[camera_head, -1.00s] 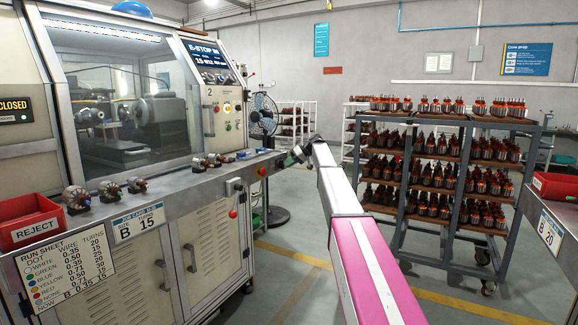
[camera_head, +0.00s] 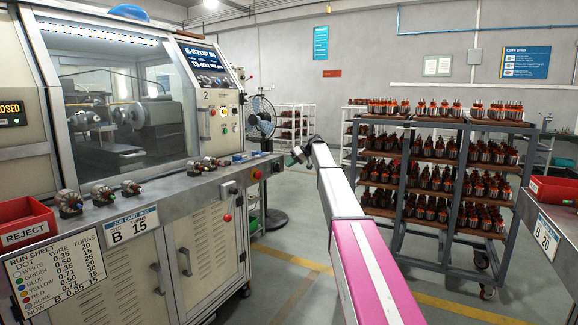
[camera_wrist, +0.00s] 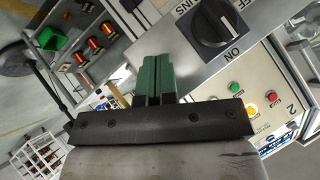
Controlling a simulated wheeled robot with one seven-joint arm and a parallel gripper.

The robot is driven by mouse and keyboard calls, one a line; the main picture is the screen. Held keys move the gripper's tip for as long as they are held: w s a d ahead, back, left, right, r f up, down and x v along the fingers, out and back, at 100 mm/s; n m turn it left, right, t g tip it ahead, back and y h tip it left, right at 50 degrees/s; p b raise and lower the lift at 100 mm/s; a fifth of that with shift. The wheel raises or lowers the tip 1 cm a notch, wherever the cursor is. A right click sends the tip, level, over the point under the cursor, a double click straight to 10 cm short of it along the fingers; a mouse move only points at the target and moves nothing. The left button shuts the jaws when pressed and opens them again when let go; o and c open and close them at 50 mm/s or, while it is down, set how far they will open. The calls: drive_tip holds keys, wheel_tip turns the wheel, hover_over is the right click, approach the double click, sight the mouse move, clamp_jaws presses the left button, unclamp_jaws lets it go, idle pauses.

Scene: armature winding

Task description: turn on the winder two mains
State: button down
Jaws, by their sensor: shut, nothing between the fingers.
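Winder two (camera_head: 205,97) is the cream machine with a window and a lit screen at the left in the head view. In the wrist view a black rotary knob (camera_wrist: 222,32) sits on a grey panel, with MAINS, OFF and ON lettering around it. I cannot tell for certain which label the knob points to. My gripper (camera_wrist: 153,62) has green fingers, shut and empty, beside the knob in the picture and apart from it. In the head view my gripper (camera_head: 297,156) is small and dark beyond the right end of the winder's bench; its fingers are hard to make out.
The bench (camera_head: 165,195) carries several wound cores, and a red reject bin (camera_head: 25,222) stands at its left. A red button (camera_head: 257,174) is on its end. A rack of cores (camera_head: 470,126) stands right, a fan (camera_head: 262,115) behind.

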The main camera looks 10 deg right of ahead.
drive_tip(key=w+d, duration=0.1)
drive_tip(key=d, duration=0.9)
drive_tip(key=shift+w, duration=0.3)
drive_tip(key=shift+a+f, duration=0.1)
drive_tip(key=s+a+f+m+h, duration=0.3)
drive_tip(key=s+a+f, duration=0.1)
drive_tip(key=s+f, duration=1.05)
drive_tip(key=s+a+f+m+h, duration=0.2)
drive_tip(key=s+a+f, duration=0.1)
drive_tip(key=s+f, duration=1.2)
drive_tip(key=s+f+m+h, duration=0.1)
drive_tip(key=s+f, duration=0.2)
drive_tip(key=s, duration=0.8)
drive_tip(key=s+f+m+g+h, duration=0.1)
drive_tip(key=s+f, duration=0.3)
drive_tip(key=s, duration=0.7)
drive_tip(key=s+f+m+h, duration=0.1)
drive_tip(key=s+f+h, duration=0.2)
drive_tip(key=s, duration=0.8)
drive_tip(key=shift+f+g, duration=0.3)
drive_tip(key=c, duration=1.8)
unclamp_jaws()
drive_tip(key=shift+s, duration=0.1)
